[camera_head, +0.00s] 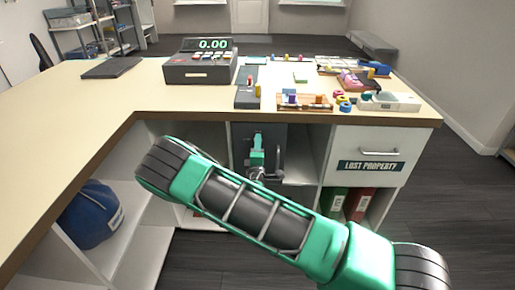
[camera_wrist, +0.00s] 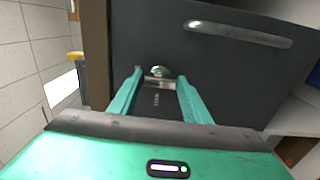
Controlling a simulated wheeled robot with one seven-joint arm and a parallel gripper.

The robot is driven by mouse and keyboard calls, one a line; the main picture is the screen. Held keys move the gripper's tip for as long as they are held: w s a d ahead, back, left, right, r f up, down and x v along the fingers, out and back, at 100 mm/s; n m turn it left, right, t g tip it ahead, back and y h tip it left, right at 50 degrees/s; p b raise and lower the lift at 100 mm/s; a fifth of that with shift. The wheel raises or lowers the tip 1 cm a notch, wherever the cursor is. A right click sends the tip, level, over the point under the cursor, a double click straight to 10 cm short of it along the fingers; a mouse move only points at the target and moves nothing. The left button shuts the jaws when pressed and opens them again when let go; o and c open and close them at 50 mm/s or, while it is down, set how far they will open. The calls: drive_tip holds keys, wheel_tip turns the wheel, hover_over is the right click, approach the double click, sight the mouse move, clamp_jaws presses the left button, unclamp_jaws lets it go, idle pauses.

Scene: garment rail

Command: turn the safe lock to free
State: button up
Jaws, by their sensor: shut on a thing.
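The safe is a dark grey box (camera_head: 240,137) in the cubby under the counter. Its dark door (camera_wrist: 140,35) fills the upper part of the wrist view, with a silver bar handle (camera_wrist: 238,33) at upper right. The safe lock (camera_wrist: 161,71), a small metal knob, sits on the door between my green fingers. My gripper (camera_wrist: 158,82) is shut on the lock. The head view shows my gripper (camera_head: 257,162) small in front of the safe. My wrist hides part of the door below, and the lock's marked positions cannot be read.
A cash register (camera_head: 200,62) and several small items stand on the counter (camera_head: 100,95) above. To the right are a "LOST PROPERTY" drawer (camera_head: 369,150) and binders (camera_head: 357,204) below it. My arm crosses the floor space in front.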

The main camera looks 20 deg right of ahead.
drive_tip(key=shift+f, duration=0.2)
drive_tip(key=o, duration=1)
drive_tip(key=shift+o, duration=0.2)
drive_tip(key=shift+r, duration=0.1)
drive_tip(key=shift+s, duration=0.1)
drive_tip(key=v, duration=1)
drive_tip(key=shift+s, duration=0.25)
drive_tip(key=shift+a, duration=0.1)
